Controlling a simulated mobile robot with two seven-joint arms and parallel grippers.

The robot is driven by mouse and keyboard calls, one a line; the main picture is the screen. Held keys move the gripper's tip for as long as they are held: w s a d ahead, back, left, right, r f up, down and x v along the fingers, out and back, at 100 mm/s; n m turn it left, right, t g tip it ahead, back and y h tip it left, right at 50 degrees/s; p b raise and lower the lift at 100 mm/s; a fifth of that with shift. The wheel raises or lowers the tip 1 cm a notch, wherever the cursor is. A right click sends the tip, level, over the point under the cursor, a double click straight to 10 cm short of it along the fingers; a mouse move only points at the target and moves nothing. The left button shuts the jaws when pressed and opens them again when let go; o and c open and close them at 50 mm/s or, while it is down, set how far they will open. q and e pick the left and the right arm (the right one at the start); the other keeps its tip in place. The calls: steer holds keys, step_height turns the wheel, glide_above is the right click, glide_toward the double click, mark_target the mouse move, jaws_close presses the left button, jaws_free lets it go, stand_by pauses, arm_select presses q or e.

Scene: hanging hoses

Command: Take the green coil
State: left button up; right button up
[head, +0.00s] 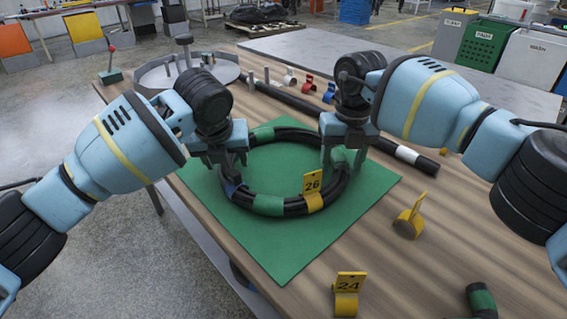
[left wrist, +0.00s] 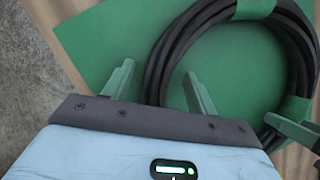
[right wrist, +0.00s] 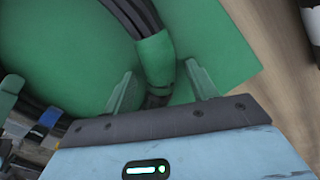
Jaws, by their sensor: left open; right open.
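The green coil (head: 268,205) is a ring of black hose with green bands and a yellow tag marked 26 (head: 312,185). It lies flat on a green mat (head: 270,245). My left gripper (head: 224,172) is open at the coil's left side; in the left wrist view the black hose (left wrist: 165,75) runs between its fingers (left wrist: 158,88). My right gripper (head: 343,157) is open at the coil's right side; in the right wrist view a green band (right wrist: 155,60) lies between its fingers (right wrist: 162,85). I cannot tell whether the fingers touch the hose.
A yellow clip (head: 409,217) and a yellow holder marked 24 (head: 346,295) stand to the right and front of the mat. A black pipe with a white band (head: 407,154) lies behind the right gripper. A round grey tray (head: 160,78) stands at the back left.

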arm_select(q)
steer(key=shift+c, duration=0.4)
arm_select(e)
steer(key=shift+f, duration=0.1)
steer(key=shift+c, duration=0.4)
arm_select(q)
jaws_close()
arm_select(e)
jaws_close()
